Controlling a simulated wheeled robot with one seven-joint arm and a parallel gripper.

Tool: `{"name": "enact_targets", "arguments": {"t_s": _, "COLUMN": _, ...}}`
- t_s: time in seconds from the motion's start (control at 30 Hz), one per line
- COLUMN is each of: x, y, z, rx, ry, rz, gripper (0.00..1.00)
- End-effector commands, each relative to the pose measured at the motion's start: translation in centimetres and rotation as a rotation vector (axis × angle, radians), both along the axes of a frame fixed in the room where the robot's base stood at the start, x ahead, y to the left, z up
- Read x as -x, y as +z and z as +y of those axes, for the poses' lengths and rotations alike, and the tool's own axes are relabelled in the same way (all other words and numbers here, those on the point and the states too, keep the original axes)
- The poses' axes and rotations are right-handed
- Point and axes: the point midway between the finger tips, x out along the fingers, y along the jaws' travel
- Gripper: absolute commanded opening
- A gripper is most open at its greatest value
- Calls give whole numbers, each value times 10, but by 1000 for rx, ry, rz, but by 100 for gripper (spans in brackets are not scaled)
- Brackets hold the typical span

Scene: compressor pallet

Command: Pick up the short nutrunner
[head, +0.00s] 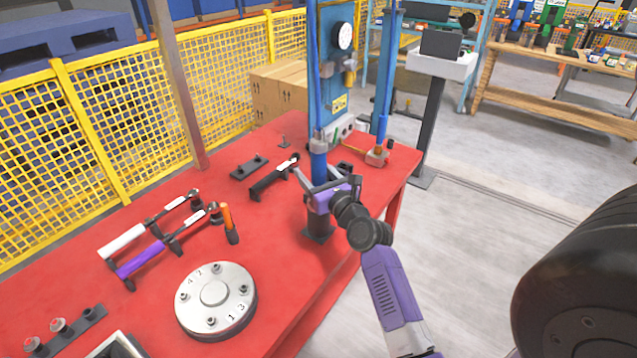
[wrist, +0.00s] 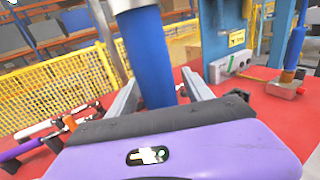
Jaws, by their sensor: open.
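An upright blue cylindrical tool with a silver collar, which looks like the short nutrunner (head: 319,168), stands above a dark stand (head: 318,228) on the red table. In the wrist view the blue body (wrist: 149,60) rises between the jaws, leaning slightly left. My gripper (head: 323,184) is open, with one grey finger on each side of the blue body; it also shows in the wrist view (wrist: 162,88). I cannot tell whether either finger touches it. My purple gripper housing hides the tool's lower end.
A blue press column with a gauge (head: 343,36) stands close behind. A blue-handled tool (head: 382,130) stands at right.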

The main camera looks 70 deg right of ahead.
Motion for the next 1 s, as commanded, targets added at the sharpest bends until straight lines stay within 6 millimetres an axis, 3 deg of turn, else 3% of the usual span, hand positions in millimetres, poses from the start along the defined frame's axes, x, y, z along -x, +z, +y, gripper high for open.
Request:
{"name": "enact_targets", "arguments": {"t_s": 0.27, "x": -3, "y": 0, "z": -2, "rx": -1, "ry": 0, "rz": 1, "gripper": 59}}
{"name": "enact_targets", "arguments": {"t_s": 0.57, "x": -2, "y": 0, "z": -2, "rx": 0, "ry": 0, "rz": 0, "gripper": 0}}
{"name": "enact_targets", "arguments": {"t_s": 1.0, "x": -2, "y": 0, "z": -2, "rx": 0, "ry": 0, "rz": 0, "gripper": 0}}
